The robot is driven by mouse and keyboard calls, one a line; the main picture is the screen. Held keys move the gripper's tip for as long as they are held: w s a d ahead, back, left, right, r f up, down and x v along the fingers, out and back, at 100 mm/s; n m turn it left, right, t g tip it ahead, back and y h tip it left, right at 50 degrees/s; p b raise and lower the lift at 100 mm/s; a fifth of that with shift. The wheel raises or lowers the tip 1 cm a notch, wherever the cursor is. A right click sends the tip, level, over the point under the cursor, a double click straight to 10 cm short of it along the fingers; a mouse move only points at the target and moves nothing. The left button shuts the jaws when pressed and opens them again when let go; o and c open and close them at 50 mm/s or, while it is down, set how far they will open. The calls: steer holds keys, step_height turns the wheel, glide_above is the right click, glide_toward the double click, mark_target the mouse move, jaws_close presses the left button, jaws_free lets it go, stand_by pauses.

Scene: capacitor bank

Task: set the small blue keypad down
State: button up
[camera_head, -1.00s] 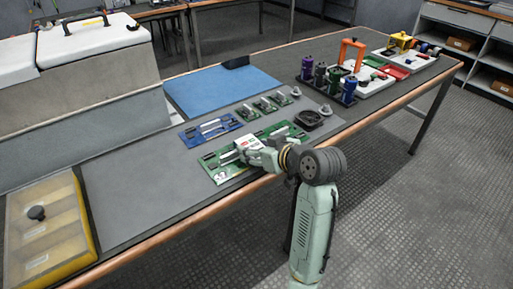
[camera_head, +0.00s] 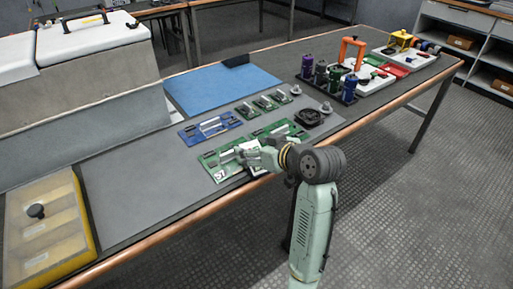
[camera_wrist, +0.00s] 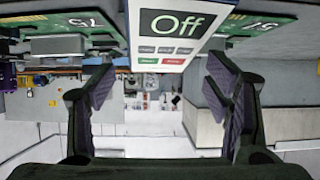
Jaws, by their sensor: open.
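The small keypad (camera_wrist: 182,38) is white with a blue edge, a dark display reading "Off" and grey, green and red buttons. It fills the top middle of the wrist view, and its far end is cut off. My gripper (camera_wrist: 160,82) is open, one finger to each side of the keypad's near end, with visible gaps. In the head view my gripper (camera_head: 243,154) is low over the green circuit board (camera_head: 212,165). Only a small white and dark patch shows beneath it there, probably the keypad (camera_head: 257,171). Whether its whole underside rests is hidden.
A blue board (camera_head: 190,134), several small green boards (camera_head: 264,104) and a dark round dish (camera_head: 308,118) lie close behind. A rack of coloured capacitors (camera_head: 328,83) stands farther right. The grey mat (camera_head: 130,190) is clear at left, before a yellow-edged case (camera_head: 86,215).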

steer(key=v, duration=1.2)
steer(key=shift+r+b, duration=0.45)
steer(key=shift+r, duration=0.05)
